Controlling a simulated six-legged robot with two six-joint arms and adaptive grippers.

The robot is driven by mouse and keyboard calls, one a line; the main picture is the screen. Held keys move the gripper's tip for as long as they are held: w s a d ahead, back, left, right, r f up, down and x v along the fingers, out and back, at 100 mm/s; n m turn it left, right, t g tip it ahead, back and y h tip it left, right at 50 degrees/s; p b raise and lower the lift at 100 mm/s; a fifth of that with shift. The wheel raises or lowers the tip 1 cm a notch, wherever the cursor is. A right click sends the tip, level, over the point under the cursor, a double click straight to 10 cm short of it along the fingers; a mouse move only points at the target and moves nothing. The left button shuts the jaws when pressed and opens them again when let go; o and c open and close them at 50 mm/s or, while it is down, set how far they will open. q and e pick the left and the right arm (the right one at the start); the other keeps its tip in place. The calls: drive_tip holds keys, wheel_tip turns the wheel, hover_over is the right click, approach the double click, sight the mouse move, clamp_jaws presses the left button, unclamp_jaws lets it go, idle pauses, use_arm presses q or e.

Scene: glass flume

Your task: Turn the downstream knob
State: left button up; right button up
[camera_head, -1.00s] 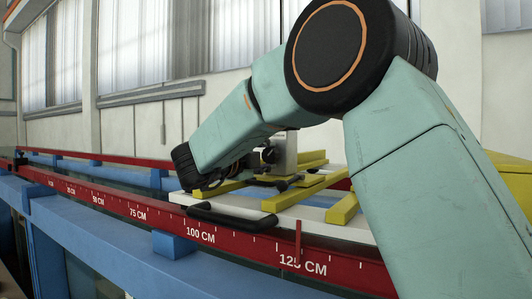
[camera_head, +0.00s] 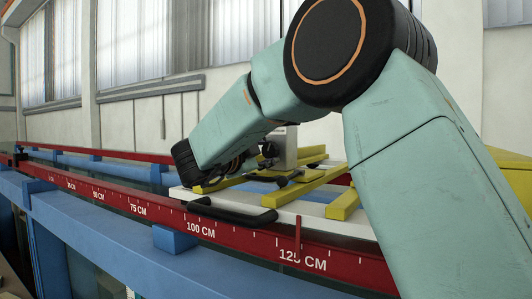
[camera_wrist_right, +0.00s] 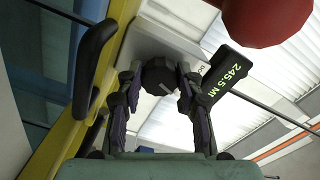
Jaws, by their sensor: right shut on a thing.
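In the right wrist view a dark faceted knob (camera_wrist_right: 160,76) sits on the face of a pale grey box (camera_wrist_right: 158,42). My right gripper (camera_wrist_right: 160,84) has one finger on each side of the knob and is shut on it. In the head view the grey box (camera_head: 284,146) stands on the white carriage with yellow bars. My right gripper (camera_head: 250,163) is beside the box there, partly hidden by my own wrist, and the knob cannot be made out clearly. My left gripper is in neither view.
The white carriage (camera_head: 295,207) has a black handle (camera_head: 232,211) and spans the red scaled rail (camera_head: 170,217).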

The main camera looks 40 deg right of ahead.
drive_tip(key=shift+f, duration=0.1)
drive_tip(key=o, duration=1.2)
drive_tip(key=shift+c, duration=0.2)
drive_tip(key=shift+a, duration=0.1)
drive_tip(key=v, duration=1.1)
drive_tip(key=shift+s+a, duration=0.15)
drive_tip(key=shift+a, duration=0.2)
drive_tip(key=shift+a, duration=0.1)
